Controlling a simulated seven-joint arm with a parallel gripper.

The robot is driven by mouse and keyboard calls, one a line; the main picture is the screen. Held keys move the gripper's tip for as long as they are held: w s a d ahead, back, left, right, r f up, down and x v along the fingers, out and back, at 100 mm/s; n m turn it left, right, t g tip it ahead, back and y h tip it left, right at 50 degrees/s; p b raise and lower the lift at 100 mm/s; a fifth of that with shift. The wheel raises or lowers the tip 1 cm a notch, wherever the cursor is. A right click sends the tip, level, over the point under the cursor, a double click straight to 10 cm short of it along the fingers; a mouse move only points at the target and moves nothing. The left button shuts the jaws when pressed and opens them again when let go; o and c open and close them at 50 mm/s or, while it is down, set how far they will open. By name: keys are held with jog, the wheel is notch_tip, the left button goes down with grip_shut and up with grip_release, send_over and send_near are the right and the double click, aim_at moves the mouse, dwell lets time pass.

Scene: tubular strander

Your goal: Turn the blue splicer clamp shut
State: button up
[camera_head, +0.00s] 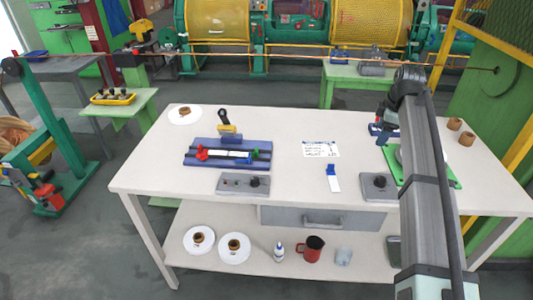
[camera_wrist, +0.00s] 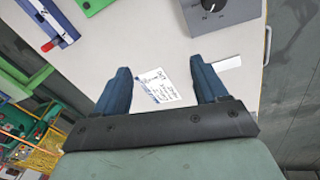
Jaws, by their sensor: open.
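The blue splicer base (camera_head: 228,162) lies on the left half of the white table, with a pale strip along its middle. A red clamp (camera_head: 202,153) is at its left and a green part (camera_head: 255,153) at its right. A black-handled lever (camera_head: 223,116) with a yellow block rises at its back. I cannot make out a separate blue clamp or whether it is shut. My gripper (camera_head: 382,133) is over the table's right half, well right of the splicer. In the wrist view, my gripper (camera_wrist: 160,68) is open and empty, its fingers framing a paper below.
Grey knob boxes (camera_head: 243,184) (camera_head: 378,187) are at the front. A green board (camera_head: 448,181) is on the right. A blue-and-white piece with a red end (camera_wrist: 50,25) shows in the wrist view.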

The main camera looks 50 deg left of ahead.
jog(key=s+a+r+n+g+h, duration=0.1)
jog(key=s+a, duration=1.3)
jog(key=a, duration=0.3)
jog(key=n+h, duration=0.1)
jog(key=n, duration=0.1)
send_over(249, 155)
notch_tip(249, 155, down, 13)
jog(key=shift+s+r, duration=0.1)
jog(key=shift+r, duration=0.1)
jog(key=shift+c, duration=0.3)
jog(key=c, duration=1)
